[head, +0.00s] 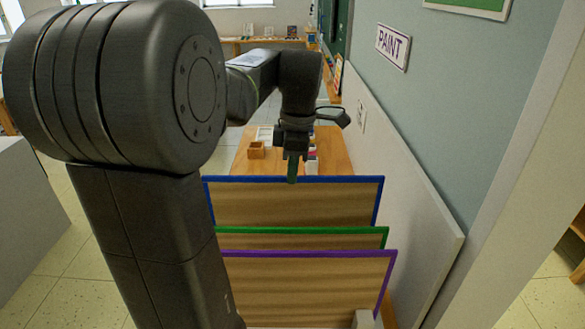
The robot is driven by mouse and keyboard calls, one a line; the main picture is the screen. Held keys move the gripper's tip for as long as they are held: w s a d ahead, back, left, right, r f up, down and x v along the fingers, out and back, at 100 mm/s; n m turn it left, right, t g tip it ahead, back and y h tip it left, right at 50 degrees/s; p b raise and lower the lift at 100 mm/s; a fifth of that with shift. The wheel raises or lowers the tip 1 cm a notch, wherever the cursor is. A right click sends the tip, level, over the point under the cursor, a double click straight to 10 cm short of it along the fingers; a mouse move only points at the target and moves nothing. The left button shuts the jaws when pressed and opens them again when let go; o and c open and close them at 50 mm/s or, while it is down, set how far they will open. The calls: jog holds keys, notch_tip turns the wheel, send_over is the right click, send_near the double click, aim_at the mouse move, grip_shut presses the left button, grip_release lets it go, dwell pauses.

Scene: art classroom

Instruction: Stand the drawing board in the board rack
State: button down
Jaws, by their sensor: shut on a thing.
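The rack is mostly hidden behind the boards. A pale block (363,319) at the bottom of the view may be part of it. I cannot tell whether the blue-edged board's lower edge is in a slot.
A wooden table (245,163) with a small wooden box (257,150) lies beyond the boards. A white panel (400,190) runs along the right wall below a PAINT sign (392,47). A grey cabinet (30,215) is at left, with open floor (85,270) beside it.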

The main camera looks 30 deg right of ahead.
aim_at(293, 200)
jog(key=shift+f+b, duration=2.5)
jog(key=shift+f, duration=1.8)
jog(key=c, duration=1.1)
grip_release()
jog(key=shift+r+p, duration=3.4)
jog(key=shift+r, duration=0.35)
jog(key=shift+f, duration=0.1)
